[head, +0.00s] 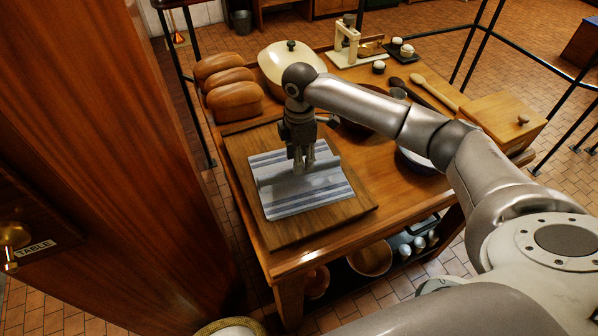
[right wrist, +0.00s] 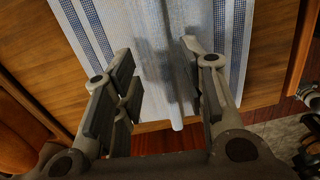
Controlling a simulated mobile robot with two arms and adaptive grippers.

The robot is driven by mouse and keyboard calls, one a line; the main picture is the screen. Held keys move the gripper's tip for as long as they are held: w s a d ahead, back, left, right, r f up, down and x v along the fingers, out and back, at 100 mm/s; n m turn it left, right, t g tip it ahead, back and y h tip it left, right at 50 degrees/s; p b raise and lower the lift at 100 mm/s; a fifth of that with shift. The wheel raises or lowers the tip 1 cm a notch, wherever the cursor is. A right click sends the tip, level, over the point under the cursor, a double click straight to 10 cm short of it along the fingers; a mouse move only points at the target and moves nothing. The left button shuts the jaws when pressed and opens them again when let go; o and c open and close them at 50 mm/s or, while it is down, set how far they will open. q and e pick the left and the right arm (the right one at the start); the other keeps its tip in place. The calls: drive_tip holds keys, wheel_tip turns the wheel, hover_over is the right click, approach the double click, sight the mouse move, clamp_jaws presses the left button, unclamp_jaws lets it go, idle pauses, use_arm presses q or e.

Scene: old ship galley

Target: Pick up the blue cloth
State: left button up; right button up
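The blue cloth (head: 305,205), white and pale blue with darker blue stripes, lies on a wooden board (head: 362,205) on the table. A ridge or fold runs across its middle. My right gripper (head: 302,168) points down over the middle of the cloth, its fingertips at or close to the fold. In the right wrist view, the right gripper's fingers (right wrist: 158,62) stand apart, with a raised fold of the cloth (right wrist: 238,60) between them. I cannot tell whether a finger touches the fold. My left gripper is not in view.
Bread loaves (head: 236,102) and a lidded cream dish (head: 290,62) stand behind the board. A dark bowl (head: 365,120), a wooden spoon (head: 433,92) and a wooden box (head: 503,118) are to the right. A tall wooden panel (head: 120,150) stands close on the left.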

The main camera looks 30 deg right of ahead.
drive_tip(key=f, duration=0.2)
drive_tip(key=f+p, duration=0.1)
drive_tip(key=shift+s+a+f, duration=0.15)
drive_tip(key=shift+s+f, duration=0.05)
drive_tip(key=shift+f, duration=0.15)
drive_tip(key=shift+c, duration=0.9)
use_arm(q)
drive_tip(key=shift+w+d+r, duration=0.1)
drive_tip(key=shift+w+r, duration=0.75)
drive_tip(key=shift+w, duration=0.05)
use_arm(e)
clamp_jaws()
